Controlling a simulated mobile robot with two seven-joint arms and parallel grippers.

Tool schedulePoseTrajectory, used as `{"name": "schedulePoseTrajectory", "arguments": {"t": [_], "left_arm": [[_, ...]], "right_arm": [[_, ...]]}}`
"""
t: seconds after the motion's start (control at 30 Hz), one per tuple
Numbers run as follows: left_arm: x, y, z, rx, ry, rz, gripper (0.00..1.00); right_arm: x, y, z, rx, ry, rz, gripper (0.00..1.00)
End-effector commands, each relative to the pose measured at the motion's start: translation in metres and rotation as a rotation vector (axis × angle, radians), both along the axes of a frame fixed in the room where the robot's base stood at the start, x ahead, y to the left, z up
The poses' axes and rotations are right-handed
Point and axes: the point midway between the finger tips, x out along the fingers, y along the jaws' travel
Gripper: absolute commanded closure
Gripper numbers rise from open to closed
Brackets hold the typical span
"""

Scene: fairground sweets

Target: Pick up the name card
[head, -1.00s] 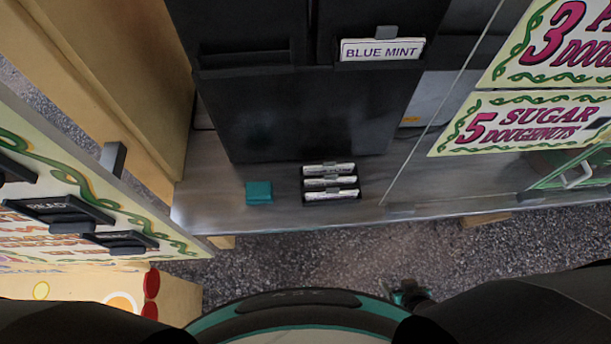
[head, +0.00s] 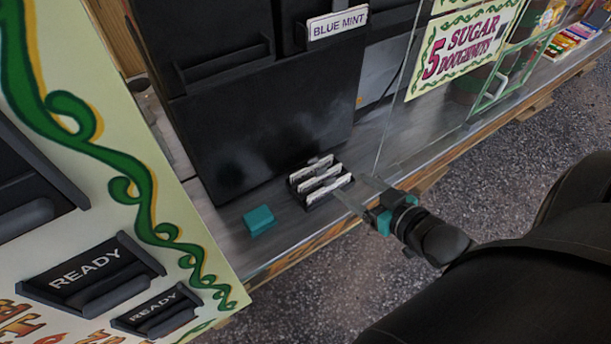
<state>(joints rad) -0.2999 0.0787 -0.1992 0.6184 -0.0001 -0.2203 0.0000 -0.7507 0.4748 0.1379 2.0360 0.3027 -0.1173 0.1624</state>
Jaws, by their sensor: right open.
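Several white name cards (head: 324,189) stand in a small black rack (head: 308,203) on the grey counter, in front of the dark machine. Their lettering is too small to read. Another card, reading BLUE MINT (head: 338,23), sits in a holder on the upper front of the machine. My right gripper (head: 357,196) reaches in from the right, just right of the rack. Its pale fingers point at the rack and are open, with nothing seen between them. My left gripper is not in view.
A teal block (head: 259,220) lies on the counter (head: 296,234) left of the rack. A large black machine (head: 255,110) stands behind. A glass pane (head: 399,90) rises to the right. A painted panel with READY holders (head: 92,270) fills the left.

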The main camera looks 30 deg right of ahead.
Motion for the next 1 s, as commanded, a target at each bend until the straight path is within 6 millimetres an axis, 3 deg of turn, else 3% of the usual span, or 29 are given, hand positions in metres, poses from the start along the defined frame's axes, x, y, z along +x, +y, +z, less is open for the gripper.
{"name": "schedulePoseTrajectory", "arguments": {"t": [0.5, 1.0], "left_arm": [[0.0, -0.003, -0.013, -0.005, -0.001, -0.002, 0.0], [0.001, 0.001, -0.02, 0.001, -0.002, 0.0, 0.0]], "right_arm": [[0.068, 0.005, -0.029, -0.002, 0.0, 0.0, 0.25], [0.103, 0.01, -0.042, 0.0, 0.0, -0.001, 0.25]]}}
